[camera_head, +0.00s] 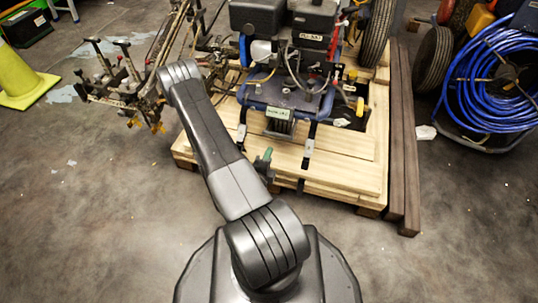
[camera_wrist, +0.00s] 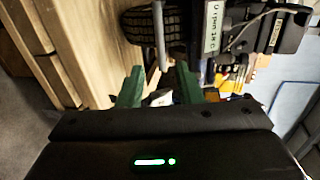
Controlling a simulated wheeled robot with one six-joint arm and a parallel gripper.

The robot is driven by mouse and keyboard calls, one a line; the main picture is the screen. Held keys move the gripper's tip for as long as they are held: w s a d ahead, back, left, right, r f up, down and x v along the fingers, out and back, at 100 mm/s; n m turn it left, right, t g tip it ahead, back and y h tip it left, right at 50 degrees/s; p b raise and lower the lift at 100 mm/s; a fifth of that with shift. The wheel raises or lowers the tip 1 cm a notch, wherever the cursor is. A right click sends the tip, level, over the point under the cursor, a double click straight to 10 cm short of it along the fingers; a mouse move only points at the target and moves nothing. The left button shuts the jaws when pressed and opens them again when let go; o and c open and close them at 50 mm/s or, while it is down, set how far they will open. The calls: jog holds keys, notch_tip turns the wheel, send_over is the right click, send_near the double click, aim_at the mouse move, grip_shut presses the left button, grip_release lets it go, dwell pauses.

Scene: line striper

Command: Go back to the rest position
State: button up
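My gripper shows in the wrist view (camera_wrist: 159,77) as two green fingers standing apart, with nothing between them. In the head view only a small green part of my gripper (camera_head: 263,161) shows beside my arm, in front of the line striper and over the pallet's front part. The rest of it is hidden behind my arm. The line striper (camera_head: 283,107), with a blue frame and black engine parts, stands on the wooden pallet (camera_head: 340,170). In the wrist view a black tyre (camera_wrist: 143,27) and a labelled dark part (camera_wrist: 212,30) are near the fingers.
Dark beams (camera_head: 403,150) lie along the pallet's right side. A blue hose reel (camera_head: 490,85) stands at the right. A metal attachment with levers (camera_head: 115,80) juts out at the left. A yellow cone (camera_head: 18,75) is at the far left. The front floor is mostly clear.

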aim_at(278, 135)
jog(key=shift+w, duration=0.1)
jog(key=b+x, duration=0.3)
jog(key=x, duration=1)
jog(key=shift+w+d+f+b, duration=0.15)
jog(key=shift+w+b, duration=0.15)
jog(key=shift+w, duration=0.05)
jog(key=shift+a, duration=0.25)
jog(key=shift+d, duration=0.15)
